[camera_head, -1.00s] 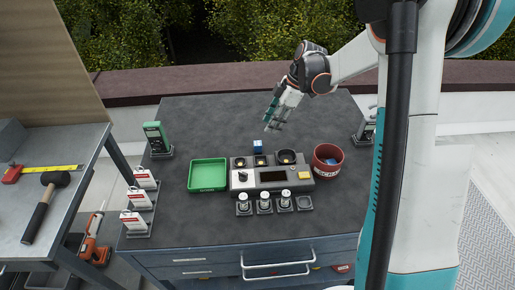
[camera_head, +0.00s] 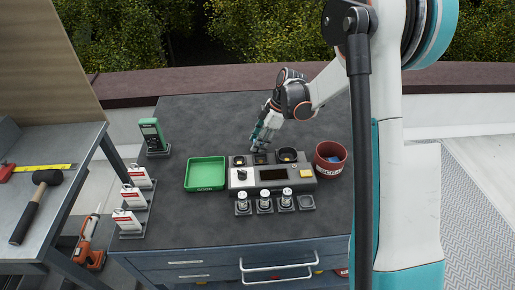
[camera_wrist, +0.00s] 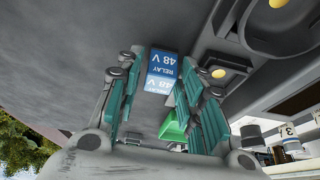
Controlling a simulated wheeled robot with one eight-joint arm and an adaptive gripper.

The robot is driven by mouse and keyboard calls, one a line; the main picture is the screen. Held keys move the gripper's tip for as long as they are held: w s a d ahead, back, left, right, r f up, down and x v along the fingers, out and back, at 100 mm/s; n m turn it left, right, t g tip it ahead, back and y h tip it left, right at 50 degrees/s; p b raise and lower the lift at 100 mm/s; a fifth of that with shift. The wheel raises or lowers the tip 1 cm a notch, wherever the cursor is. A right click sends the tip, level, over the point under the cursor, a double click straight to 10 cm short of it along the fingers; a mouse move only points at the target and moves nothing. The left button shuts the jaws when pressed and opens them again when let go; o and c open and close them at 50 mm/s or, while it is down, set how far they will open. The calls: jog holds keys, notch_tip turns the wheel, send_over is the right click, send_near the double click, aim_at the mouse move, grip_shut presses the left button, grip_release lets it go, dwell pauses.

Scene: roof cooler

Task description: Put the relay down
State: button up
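The relay (camera_wrist: 163,68) is a small blue and white block marked "RELAY 48 V". In the wrist view it shows between the ends of my two fingers, close to both. I cannot tell whether they press on it. My gripper (camera_wrist: 162,75) has teal pads on both fingers. In the head view my gripper (camera_head: 259,145) points down at the back edge of the tester console (camera_head: 271,177), and its fingers hide the relay there.
The green tray (camera_head: 206,174) lies left of the console and the red bin (camera_head: 330,158) right of it. Jars (camera_head: 265,201) stand in front. A green meter (camera_head: 152,135) and red-and-white boxes (camera_head: 130,199) stand at the left. The back of the tabletop is clear.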

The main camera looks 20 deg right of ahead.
grip_shut()
jog(key=shift+r, duration=0.15)
